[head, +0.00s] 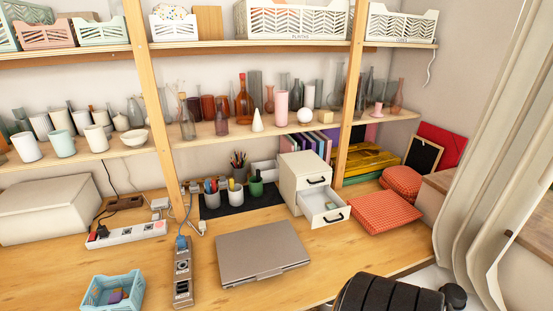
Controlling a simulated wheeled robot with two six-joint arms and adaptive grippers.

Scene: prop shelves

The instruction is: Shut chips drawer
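A small white drawer unit (290,178) stands on the desk right of centre. Its lower drawer (333,215) is pulled out towards the front right, with a dark handle on its front. A few small pale or greenish items lie inside; they are too small to identify as chips. The upper drawer (315,180) looks shut and also has a dark handle. Neither of my grippers is in view, and nothing touches the open drawer's front.
A closed grey laptop (262,254) lies in front of the unit. Red patterned boxes (388,212) sit close to the drawer's right. Pen cups (236,194) stand to its left. A black ribbed object (390,295) fills the bottom right. A wooden shelf post (346,115) rises behind.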

